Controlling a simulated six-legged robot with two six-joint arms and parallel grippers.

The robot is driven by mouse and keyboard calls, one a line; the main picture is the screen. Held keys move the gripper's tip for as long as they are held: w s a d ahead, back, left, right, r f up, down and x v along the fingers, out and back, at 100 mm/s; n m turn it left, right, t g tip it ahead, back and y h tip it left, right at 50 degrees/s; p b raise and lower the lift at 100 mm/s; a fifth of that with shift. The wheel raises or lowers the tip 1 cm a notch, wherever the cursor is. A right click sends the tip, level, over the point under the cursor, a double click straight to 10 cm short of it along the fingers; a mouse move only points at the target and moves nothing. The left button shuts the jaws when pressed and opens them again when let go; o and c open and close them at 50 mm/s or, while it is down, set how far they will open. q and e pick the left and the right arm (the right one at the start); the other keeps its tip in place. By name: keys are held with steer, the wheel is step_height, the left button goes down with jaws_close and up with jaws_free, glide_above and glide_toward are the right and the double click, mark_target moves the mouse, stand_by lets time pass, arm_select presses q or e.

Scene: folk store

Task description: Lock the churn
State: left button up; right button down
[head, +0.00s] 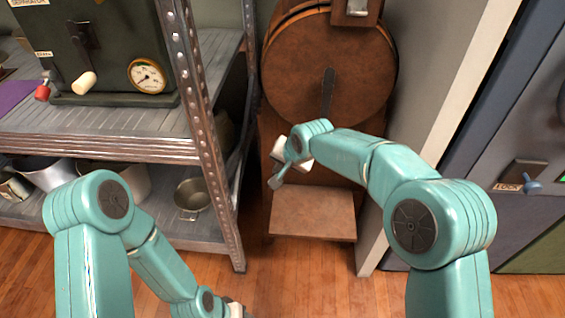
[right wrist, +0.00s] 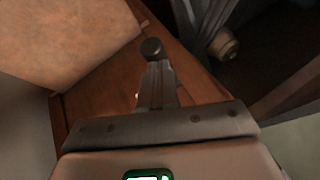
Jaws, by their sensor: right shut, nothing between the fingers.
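The churn (head: 345,60) is a round brown wooden drum on a wooden stand, at top centre of the head view. A dark flat lever (head: 328,92) hangs on its front face. A wooden block with a pale metal piece (head: 356,8) sits at its top edge, cut off by the frame. My right gripper (head: 276,182) is in front of the stand, below the drum, pointing down-left. Its fingers (right wrist: 155,85) are shut and empty; a dark round knob-like end (right wrist: 152,48) shows at their tip. My left gripper (head: 235,311) is barely visible at the bottom edge.
A metal shelf unit (head: 200,110) stands left, carrying a dark machine with a gauge (head: 147,75) and, lower, metal pots (head: 190,196). A wooden ledge (head: 313,212) juts from the stand. A pale wall edge (head: 440,120) is close on the right.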

arm_select(q)
steer(key=shift+s+f+b, duration=0.1)
steer(key=shift+f+b, duration=0.3)
arm_select(e)
steer(key=shift+s+f, duration=0.45)
steer(key=shift+f, duration=0.3)
arm_select(q)
steer(key=shift+s+a+f+b, duration=0.1)
steer(key=shift+a+f+b, duration=0.1)
steer(key=shift+f+b, duration=0.65)
arm_select(e)
steer(key=shift+s+f, duration=0.25)
steer(key=shift+f, duration=0.6)
steer(key=shift+s+f, duration=0.2)
steer(key=shift+f, duration=0.65)
arm_select(q)
steer(key=r+p, duration=0.3)
steer(key=s+d+r+p, duration=0.1)
steer(key=shift+r+p, duration=0.25)
steer(key=shift+p, duration=0.15)
arm_select(e)
steer(key=v, duration=1.6)
steer(key=shift+d+r, duration=0.1)
steer(key=shift+d, duration=0.1)
